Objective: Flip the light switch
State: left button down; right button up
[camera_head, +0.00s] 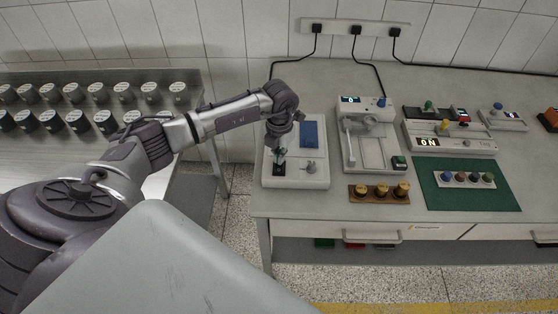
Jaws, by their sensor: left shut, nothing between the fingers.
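A white panel (296,180) lies at the left end of the workbench. It carries a blue rectangle (309,134), a grey knob (310,168) and a small black switch (279,170) at its lower left. My left arm reaches in from the left, and my left gripper (280,159) points down over the black switch. The gripper is shut and empty. Its tips are at or just above the switch and partly cover it, so I cannot tell whether they touch or which way the switch is set. My right gripper is not in view.
To the right stand a white device (366,153) with a display, a unit reading "ON" (428,142), a green mat (492,198) with coloured knobs and a wooden block (379,194) with brass weights. A power strip (355,33) is at the wall. A steel table (185,150) with jars is left.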

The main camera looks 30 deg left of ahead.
pick_arm(q)
jog(key=shift+s+f+b, duration=0.1)
jog(key=shift+f+b, duration=0.2)
jog(key=shift+f, duration=0.1)
jog(key=shift+r, duration=0.15)
jog(key=shift+r+p, duration=2.35)
jog(key=shift+r, duration=1.1)
jog(key=shift+f, duration=0.1)
